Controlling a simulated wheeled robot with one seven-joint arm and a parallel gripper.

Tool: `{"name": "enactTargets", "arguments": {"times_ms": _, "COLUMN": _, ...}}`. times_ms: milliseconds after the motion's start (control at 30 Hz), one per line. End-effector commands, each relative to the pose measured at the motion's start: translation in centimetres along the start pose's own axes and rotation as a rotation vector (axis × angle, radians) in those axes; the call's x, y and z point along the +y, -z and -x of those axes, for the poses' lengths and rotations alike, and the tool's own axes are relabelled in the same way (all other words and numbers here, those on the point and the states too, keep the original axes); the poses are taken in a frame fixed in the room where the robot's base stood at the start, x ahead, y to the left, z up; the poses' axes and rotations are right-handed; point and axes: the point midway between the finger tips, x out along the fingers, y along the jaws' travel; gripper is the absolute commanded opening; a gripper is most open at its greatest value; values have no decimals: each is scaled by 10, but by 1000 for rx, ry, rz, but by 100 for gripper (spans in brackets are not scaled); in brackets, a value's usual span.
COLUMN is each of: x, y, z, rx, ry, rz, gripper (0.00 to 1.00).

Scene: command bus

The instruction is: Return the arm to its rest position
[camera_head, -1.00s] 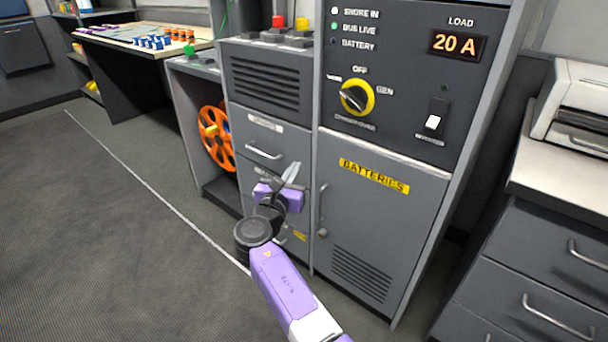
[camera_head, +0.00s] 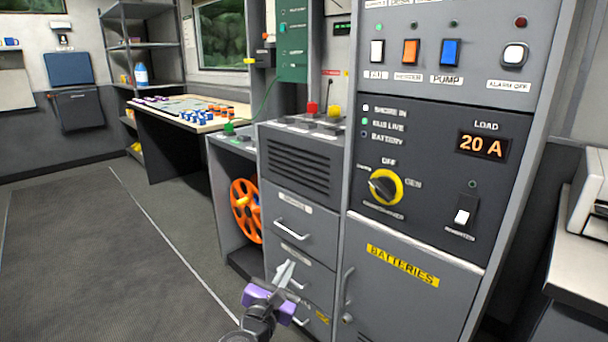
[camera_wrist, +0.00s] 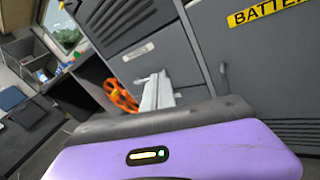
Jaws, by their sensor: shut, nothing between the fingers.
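My gripper (camera_head: 284,272) is low in the head view, in front of the grey drawer cabinet (camera_head: 318,222). Its light grey fingers are together with nothing between them. Its purple body and dark wrist show below the fingers, and the rest of the arm is cut off by the bottom edge. In the wrist view the shut fingers (camera_wrist: 156,92) point toward the drawer fronts. Whether the fingertips touch a drawer cannot be told.
The battery cabinet (camera_head: 420,310) with a yellow label stands right of my gripper, below the switch panel (camera_head: 425,140). An orange reel (camera_head: 243,228) sits in an open bay to the left. A table (camera_head: 165,118) stands farther back. Open floor (camera_head: 90,235) lies left.

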Motion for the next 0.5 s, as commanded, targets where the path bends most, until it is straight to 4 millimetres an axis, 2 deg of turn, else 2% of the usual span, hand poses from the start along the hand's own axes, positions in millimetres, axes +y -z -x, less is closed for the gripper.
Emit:
{"name": "enactTargets", "arguments": {"times_ms": 67, "x": 20, "y": -7, "z": 3, "rx": 35, "ry": -65, "rz": -168, "gripper": 0}}
{"name": "enactTargets", "arguments": {"times_ms": 200, "x": 31, "y": 14, "z": 23, "rx": 156, "ry": -158, "rz": -471, "gripper": 0}}
{"name": "enactTargets", "arguments": {"times_ms": 367, "x": 19, "y": 41, "z": 52, "rx": 297, "ry": -210, "rz": -781, "gripper": 0}}
{"name": "enactTargets", "arguments": {"times_ms": 500, "x": -6, "y": 64, "z": 85, "rx": 426, "ry": -224, "rz": -1061, "gripper": 0}}
